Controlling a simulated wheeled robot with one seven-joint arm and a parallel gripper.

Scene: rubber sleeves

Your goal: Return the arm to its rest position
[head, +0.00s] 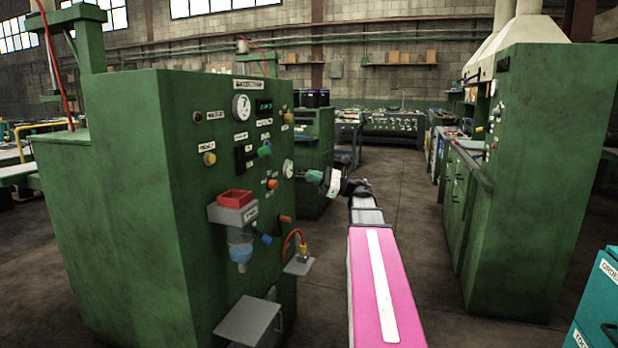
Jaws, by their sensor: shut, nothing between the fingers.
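My arm reaches forward from the bottom of the head view, with a pink link and grey joints behind it. My gripper (326,181) is at the far end, small in the view, beside the right edge of the green machine (130,200). It points left, towards the front panel with its gauges and knobs. It is shut, and I see nothing held in it. I cannot tell whether its tips touch the panel.
The panel carries a red-topped hopper (234,205), a grey shelf (248,322) and a small plate (299,265) that stick out. A green cabinet (545,180) stands at right, with teal drawers (598,305) nearer. The floor (405,200) between is clear.

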